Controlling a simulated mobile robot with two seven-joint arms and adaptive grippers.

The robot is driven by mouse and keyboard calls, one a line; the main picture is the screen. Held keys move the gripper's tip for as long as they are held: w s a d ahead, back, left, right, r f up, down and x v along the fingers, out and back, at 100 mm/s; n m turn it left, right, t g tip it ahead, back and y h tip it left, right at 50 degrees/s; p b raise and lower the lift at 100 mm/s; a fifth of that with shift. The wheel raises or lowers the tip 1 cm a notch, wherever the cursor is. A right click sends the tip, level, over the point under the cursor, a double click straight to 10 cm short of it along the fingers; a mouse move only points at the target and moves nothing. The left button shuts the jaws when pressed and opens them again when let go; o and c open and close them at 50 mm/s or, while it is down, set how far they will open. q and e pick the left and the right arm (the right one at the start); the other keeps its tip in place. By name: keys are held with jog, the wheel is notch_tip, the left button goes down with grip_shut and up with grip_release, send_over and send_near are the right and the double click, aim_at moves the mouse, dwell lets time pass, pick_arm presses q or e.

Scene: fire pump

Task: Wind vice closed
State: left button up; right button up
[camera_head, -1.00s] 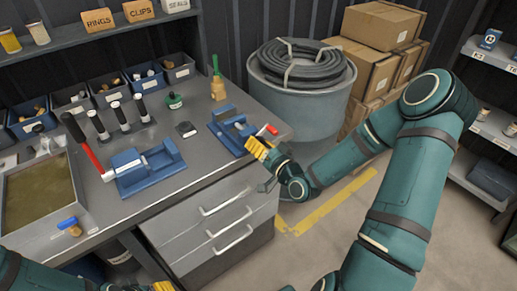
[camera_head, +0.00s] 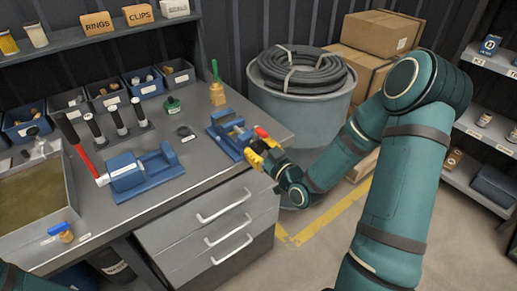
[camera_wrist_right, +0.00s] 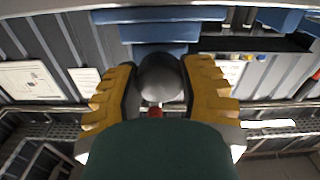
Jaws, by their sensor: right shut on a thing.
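The blue vice (camera_head: 226,128) stands at the right front corner of the grey workbench. A red-tipped handle (camera_head: 262,132) shows at its front right end. My right gripper (camera_head: 262,154), with yellow fingers, is at that end, just below the red tip. In the right wrist view its fingers are shut on a dark grey rounded part of the vice's winding end (camera_wrist_right: 160,78). A small red piece (camera_wrist_right: 155,111) shows between the fingers, and the blue vice body (camera_wrist_right: 160,32) is beyond. The fingers partly hide the handle. My left gripper is out of view.
A hose drum (camera_head: 300,110) stands right of the bench; drawers (camera_head: 215,225) are below.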

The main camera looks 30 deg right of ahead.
aim_at(258, 131)
jog(key=shift+w+r+n, duration=0.1)
jog(key=shift+r+n, duration=0.2)
jog(key=shift+n, duration=0.2)
jog(key=o, duration=1.2)
jog(key=shift+f, duration=0.15)
notch_tip(258, 131, up, 10)
jog(key=shift+r, duration=0.1)
